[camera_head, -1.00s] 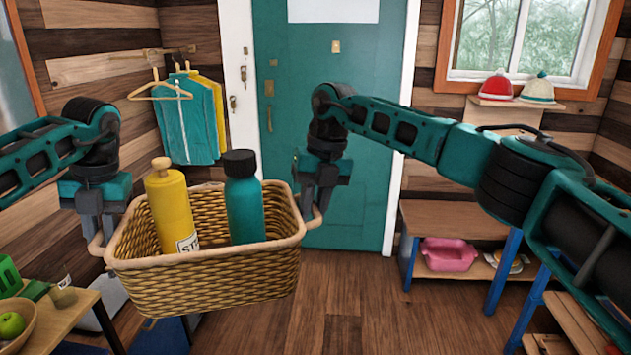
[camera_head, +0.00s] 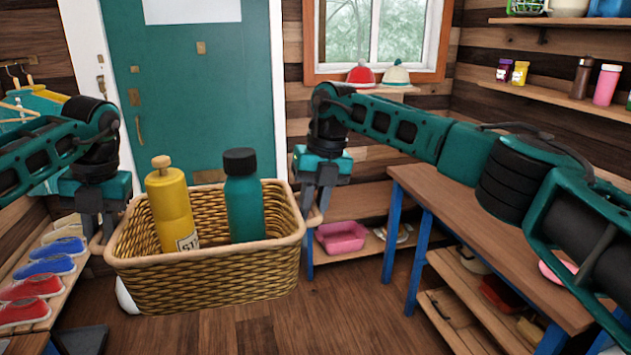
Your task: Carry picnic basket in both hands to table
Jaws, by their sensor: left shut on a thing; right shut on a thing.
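The wicker picnic basket (camera_head: 205,275) hangs level in the air in front of me, above the wooden floor. A yellow bottle (camera_head: 171,208) and a teal bottle with a black cap (camera_head: 243,205) stand inside it. My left gripper (camera_head: 97,232) is shut on the basket's left handle. My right gripper (camera_head: 317,205) is shut on the basket's right handle. A wooden table with blue legs (camera_head: 480,232) stands to the right, partly hidden behind my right arm.
A teal door (camera_head: 190,100) is behind the basket. A low bench with a pink tub (camera_head: 341,237) stands beyond my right gripper. A shoe rack (camera_head: 50,285) is at the left. Shelves below the table hold several items. The floor (camera_head: 290,325) ahead is open.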

